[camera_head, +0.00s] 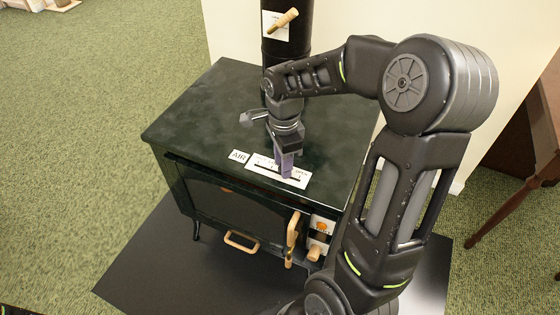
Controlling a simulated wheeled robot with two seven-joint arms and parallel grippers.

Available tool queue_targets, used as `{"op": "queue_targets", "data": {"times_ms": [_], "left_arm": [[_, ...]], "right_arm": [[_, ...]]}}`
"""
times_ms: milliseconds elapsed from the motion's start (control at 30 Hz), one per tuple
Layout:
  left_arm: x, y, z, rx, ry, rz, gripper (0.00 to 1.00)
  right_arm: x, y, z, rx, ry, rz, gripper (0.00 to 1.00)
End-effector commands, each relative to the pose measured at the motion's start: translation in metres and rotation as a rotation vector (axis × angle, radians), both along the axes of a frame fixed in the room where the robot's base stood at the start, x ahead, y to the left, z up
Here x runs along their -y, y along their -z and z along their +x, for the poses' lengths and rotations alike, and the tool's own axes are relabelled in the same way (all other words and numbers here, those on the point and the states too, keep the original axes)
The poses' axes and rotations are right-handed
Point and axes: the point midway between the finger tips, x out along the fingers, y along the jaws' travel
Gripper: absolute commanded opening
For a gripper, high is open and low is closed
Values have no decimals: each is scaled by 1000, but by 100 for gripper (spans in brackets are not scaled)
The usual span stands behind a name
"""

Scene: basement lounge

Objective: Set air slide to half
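A dark green stove (190,130) stands on a black floor plate. On its top, near the front edge, is the air slide's white scale plate (266,169) with a dark slot, beside a white "AIR" label (239,156). The word at the plate's right end looks like "OPEN". My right gripper (286,172) points down over the right part of the plate, its purple fingers at or just above the slot. The fingers hide the slide's knob, so its setting and any grip on it cannot be told. My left gripper is out of view.
A black flue pipe (289,40) with a wooden-handled damper (283,20) rises behind the stove. The stove front has a wooden door handle (293,232), a lower wooden handle (241,242) and a small control panel (321,226). A brown wooden table (530,150) stands at right.

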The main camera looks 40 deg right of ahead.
Motion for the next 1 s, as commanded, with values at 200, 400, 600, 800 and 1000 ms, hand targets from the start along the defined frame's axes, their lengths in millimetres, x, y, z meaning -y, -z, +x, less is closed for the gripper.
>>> {"op": "queue_targets", "data": {"times_ms": [200,400,600,800,1000], "left_arm": [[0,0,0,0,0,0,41],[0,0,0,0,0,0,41],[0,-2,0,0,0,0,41],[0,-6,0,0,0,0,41],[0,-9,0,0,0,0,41]], "right_arm": [[0,0,0,0,0,0,50],[0,0,0,0,1,0,50],[0,-12,1,3,1,-1,50],[0,-44,1,4,0,-2,50],[-1,-72,1,3,0,-2,50]]}}
